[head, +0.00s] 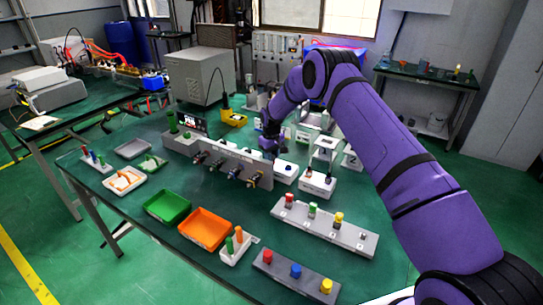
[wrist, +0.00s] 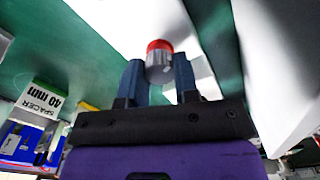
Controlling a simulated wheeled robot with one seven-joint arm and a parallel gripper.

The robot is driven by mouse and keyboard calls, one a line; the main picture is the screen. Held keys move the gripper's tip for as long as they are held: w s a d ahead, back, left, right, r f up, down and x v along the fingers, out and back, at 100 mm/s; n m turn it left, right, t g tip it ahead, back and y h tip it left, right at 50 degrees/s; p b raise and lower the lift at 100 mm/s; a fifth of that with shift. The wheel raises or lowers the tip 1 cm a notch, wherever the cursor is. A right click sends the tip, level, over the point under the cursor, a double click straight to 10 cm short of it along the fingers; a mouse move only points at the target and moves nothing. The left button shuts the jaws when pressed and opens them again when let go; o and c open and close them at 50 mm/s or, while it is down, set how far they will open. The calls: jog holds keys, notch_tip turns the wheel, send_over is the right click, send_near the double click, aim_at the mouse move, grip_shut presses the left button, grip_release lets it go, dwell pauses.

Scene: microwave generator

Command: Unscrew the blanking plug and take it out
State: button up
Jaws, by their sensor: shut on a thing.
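My gripper (wrist: 159,78) is shut on a short grey cylinder with a red end (wrist: 159,60), which looks like the blanking plug. The grey part lies between the two dark fingers, and the red end points away from the gripper. A pale, blurred surface lies behind it. I cannot tell whether the plug touches that surface or is free of it. In the head view my gripper (head: 271,142) is over the middle of the green table, close behind the grey panel (head: 232,166). The plug cannot be made out there.
A "SPACER 40 mm" block (wrist: 42,100) is to the left in the wrist view. White blocks (head: 318,184) stand right of the gripper. A green tray (head: 167,207), an orange tray (head: 205,229) and a rack of coloured pegs (head: 325,226) lie nearer the front.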

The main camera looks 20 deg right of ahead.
jog(key=n, duration=0.5)
jog(key=shift+n, duration=0.4)
dwell(0.4)
jog(key=o, duration=0.9)
jog(key=shift+o, duration=0.2)
notch_tip(320, 180, up, 11)
jog(key=shift+f, duration=0.1)
